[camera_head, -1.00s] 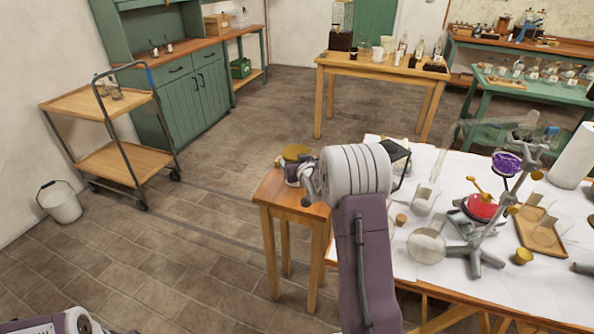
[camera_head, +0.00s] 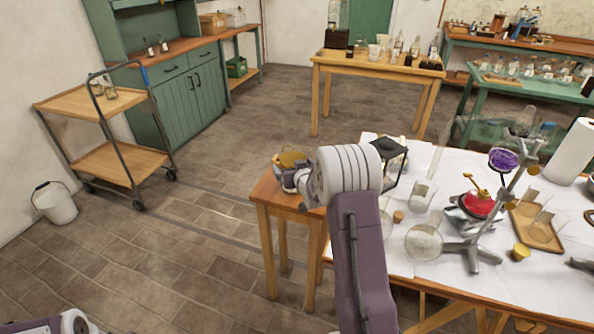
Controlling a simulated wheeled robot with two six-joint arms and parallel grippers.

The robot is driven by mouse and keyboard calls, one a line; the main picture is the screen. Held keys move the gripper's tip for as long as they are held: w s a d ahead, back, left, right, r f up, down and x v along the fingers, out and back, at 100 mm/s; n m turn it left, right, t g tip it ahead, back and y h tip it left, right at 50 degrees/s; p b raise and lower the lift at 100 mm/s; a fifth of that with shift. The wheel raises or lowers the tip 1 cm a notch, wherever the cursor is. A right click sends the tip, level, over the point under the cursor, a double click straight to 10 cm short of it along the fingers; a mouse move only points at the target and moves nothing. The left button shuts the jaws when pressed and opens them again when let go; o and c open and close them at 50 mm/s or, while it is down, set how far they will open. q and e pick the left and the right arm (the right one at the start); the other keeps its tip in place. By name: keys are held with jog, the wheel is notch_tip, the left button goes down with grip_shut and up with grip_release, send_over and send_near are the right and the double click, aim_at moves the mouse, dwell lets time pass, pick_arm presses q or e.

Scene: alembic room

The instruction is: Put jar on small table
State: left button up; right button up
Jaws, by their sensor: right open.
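The small wooden table (camera_head: 266,190) stands beside the left end of the white-covered worktable. A jar with a yellow-brown top (camera_head: 291,158) shows at its back edge, partly hidden behind my right gripper. My right gripper (camera_head: 290,178) is open, low over the small table and right at the jar; I cannot tell whether they touch. My right arm covers the right part of the small table. Only a part of my left arm shows at the bottom left corner; its gripper is out of view.
The worktable (camera_head: 400,282) holds a black lantern (camera_head: 388,160), glass beakers, a round flask (camera_head: 424,242), a metal stand with a red vessel (camera_head: 479,203) and a wooden tray (camera_head: 536,228). A trolley (camera_head: 108,160) and white bucket (camera_head: 55,203) stand left. The floor between is free.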

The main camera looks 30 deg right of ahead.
jog(key=v, duration=1.2)
jog(key=s+a+f+n+g+y, duration=0.1)
jog(key=s+a+f+g+y, duration=0.1)
jog(key=s+a+f+g, duration=0.75)
jog(key=s+a+g, duration=0.1)
jog(key=s+a, duration=0.2)
jog(key=s+a+f+n+g+y, duration=0.1)
jog(key=s+a, duration=0.3)
jog(key=s, duration=0.5)
jog(key=shift+s+a+f+n+g+y, duration=0.35)
jog(key=shift+f+g, duration=0.1)
jog(key=shift+f, duration=0.3)
